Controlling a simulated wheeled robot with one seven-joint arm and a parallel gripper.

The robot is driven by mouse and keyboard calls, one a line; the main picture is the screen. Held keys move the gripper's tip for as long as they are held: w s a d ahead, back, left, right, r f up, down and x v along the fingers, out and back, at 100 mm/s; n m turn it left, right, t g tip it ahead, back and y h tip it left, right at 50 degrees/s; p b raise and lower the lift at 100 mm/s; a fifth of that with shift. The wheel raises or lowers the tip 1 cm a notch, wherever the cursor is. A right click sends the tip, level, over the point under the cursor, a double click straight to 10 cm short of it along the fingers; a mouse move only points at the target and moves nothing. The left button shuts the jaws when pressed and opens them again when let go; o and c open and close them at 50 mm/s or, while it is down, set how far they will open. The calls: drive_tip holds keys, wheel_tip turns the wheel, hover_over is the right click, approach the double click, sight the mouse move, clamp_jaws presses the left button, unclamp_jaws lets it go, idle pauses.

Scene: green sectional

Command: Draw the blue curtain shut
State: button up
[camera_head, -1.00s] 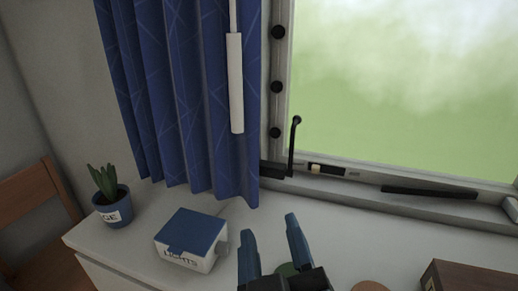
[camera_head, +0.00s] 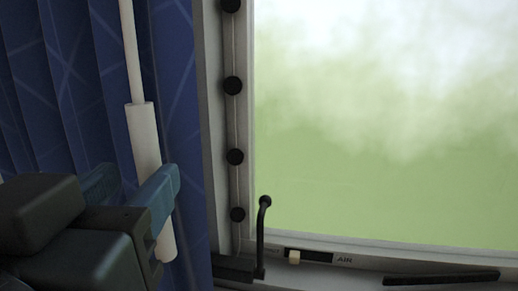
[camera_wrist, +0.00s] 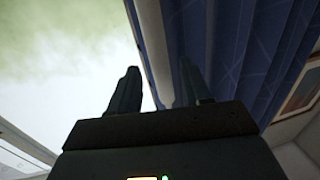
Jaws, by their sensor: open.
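The blue curtain (camera_head: 75,85) hangs in gathered folds at the left of the window, and the pane (camera_head: 380,120) is uncovered. A white wand (camera_head: 143,130) on a thin rod hangs in front of the curtain's right part. My gripper (camera_head: 139,180) is at the lower left with its jaws open. Its near finger crosses in front of the wand; the other finger is to the left. In the wrist view, the wand (camera_wrist: 156,50) runs between my two fingers (camera_wrist: 160,72), with the curtain (camera_wrist: 235,50) to the right. Whether a finger touches the wand I cannot tell.
A window frame with several black knobs (camera_head: 233,86) is right of the curtain. A black upright handle (camera_head: 262,235) and a vent slider marked AIR (camera_head: 309,257) are at the sill. A black bar (camera_head: 441,279) lies along the sill. A picture frame (camera_wrist: 302,90) hangs at the right in the wrist view.

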sight(144, 174)
drive_tip(key=shift+w+a+p, duration=0.15)
drive_tip(key=shift+w+p, duration=0.3)
drive_tip(key=shift+w, duration=1.65)
drive_tip(key=shift+c, duration=0.2)
clamp_jaws()
